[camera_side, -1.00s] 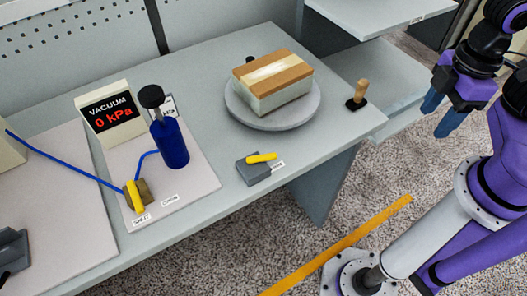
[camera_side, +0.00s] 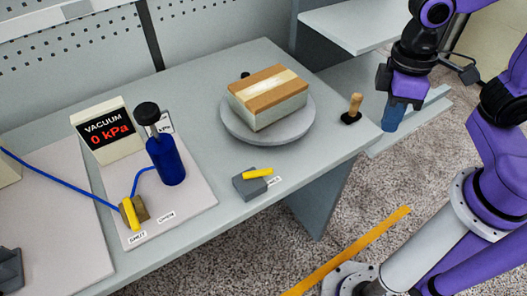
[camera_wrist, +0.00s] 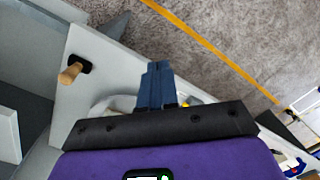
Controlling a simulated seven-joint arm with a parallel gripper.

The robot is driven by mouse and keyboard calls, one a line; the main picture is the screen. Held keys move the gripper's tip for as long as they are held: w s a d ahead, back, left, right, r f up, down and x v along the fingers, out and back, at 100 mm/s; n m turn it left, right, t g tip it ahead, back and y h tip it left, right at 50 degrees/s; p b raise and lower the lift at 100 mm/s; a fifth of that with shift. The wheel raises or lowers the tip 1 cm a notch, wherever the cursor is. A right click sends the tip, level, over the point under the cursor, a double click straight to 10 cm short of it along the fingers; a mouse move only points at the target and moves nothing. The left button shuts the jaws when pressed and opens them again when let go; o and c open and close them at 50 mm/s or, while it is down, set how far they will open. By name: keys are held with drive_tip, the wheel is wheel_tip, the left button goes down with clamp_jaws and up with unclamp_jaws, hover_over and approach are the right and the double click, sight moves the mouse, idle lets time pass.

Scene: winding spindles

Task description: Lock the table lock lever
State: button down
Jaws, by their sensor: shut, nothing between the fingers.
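The table lock lever (camera_side: 257,173) is a yellow bar on a grey block (camera_side: 250,186) near the table's front edge, with a small label to its right. In the wrist view only a bit of yellow shows beside the fingers, mostly hidden by my gripper. My gripper (camera_side: 394,118) is at the right in the side view, past the table's right end and well apart from the lever. Its blue fingers also show in the wrist view (camera_wrist: 156,70), close together and empty.
A round turntable (camera_side: 240,131) bears a block with wood and cream strips (camera_side: 268,95). A wooden-handled tool (camera_side: 354,108) stands near the table's right corner. A blue pump bottle (camera_side: 166,160), a vacuum display (camera_side: 106,130) and a yellow valve (camera_side: 130,213) are at the left.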

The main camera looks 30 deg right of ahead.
drive_tip(key=w+a+f+m+g, duration=0.2)
drive_tip(key=w+a+m, duration=0.5)
drive_tip(key=w+a, duration=0.3)
drive_tip(key=m+g+y, duration=0.1)
drive_tip(key=m+y, duration=0.1)
drive_tip(key=m, duration=0.4)
approach(258, 174)
drive_tip(key=w+d+r, duration=0.2)
drive_tip(key=w+d, duration=0.1)
drive_tip(key=shift+r, duration=0.25)
drive_tip(key=x, duration=1)
drive_tip(key=shift+s+d, duration=0.15)
